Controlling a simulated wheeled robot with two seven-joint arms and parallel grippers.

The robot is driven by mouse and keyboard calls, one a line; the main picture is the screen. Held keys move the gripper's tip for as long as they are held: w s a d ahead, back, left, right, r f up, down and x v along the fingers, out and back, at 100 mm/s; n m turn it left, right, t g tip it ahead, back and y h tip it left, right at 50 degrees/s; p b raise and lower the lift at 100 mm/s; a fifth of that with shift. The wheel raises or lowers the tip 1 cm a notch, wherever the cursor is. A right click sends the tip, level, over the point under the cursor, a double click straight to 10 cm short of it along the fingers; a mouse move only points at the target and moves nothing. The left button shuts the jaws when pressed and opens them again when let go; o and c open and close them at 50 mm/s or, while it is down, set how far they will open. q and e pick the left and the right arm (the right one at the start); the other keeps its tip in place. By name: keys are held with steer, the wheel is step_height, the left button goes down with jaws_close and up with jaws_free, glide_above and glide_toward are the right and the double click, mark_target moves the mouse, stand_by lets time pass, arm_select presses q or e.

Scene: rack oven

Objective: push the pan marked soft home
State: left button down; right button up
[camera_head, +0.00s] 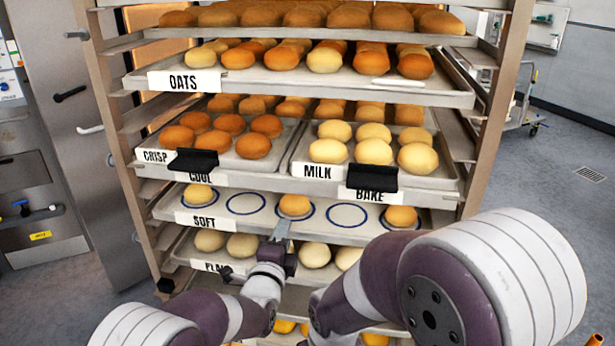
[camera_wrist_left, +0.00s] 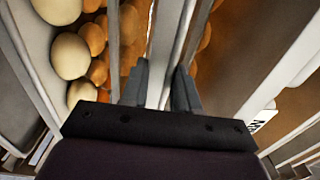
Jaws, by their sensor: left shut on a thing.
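The pan marked SOFT (camera_head: 240,226) lies in the rack below the Crisp and Milk trays. It has blue rings, some bare and some with a bun. My left gripper (camera_head: 281,232) is at the middle of its front rim, shut on that rim. In the left wrist view the two fingers (camera_wrist_left: 160,88) stand on either side of a pale metal strip, which they hide in part. Whether the pan is fully seated cannot be told. My right arm fills the lower right of the head view, and its gripper does not show.
The rack's upright posts (camera_head: 497,110) stand on both sides. Above are the OATS tray (camera_head: 300,84) and two black blocks (camera_head: 193,160) by the COOL and BAKE labels. Below is a tray with pale buns (camera_head: 314,255). Open floor lies at the right.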

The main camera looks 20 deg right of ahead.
arm_select(q)
steer(key=shift+w+d+r+b, duration=0.4)
steer(key=shift+w+d, duration=0.1)
steer(key=shift+w, duration=0.25)
stand_by(0.3)
steer(key=c, duration=0.8)
jaws_free()
steer(key=shift+o, duration=0.2)
steer(key=shift+s+a+f, duration=0.1)
steer(key=shift+s+f, duration=0.1)
steer(key=shift+f, duration=0.65)
steer(key=b+v, duration=0.2)
steer(key=v, duration=1)
steer(key=shift+s+r, duration=0.2)
steer(key=shift+r, duration=0.3)
steer(key=shift+a, duration=0.15)
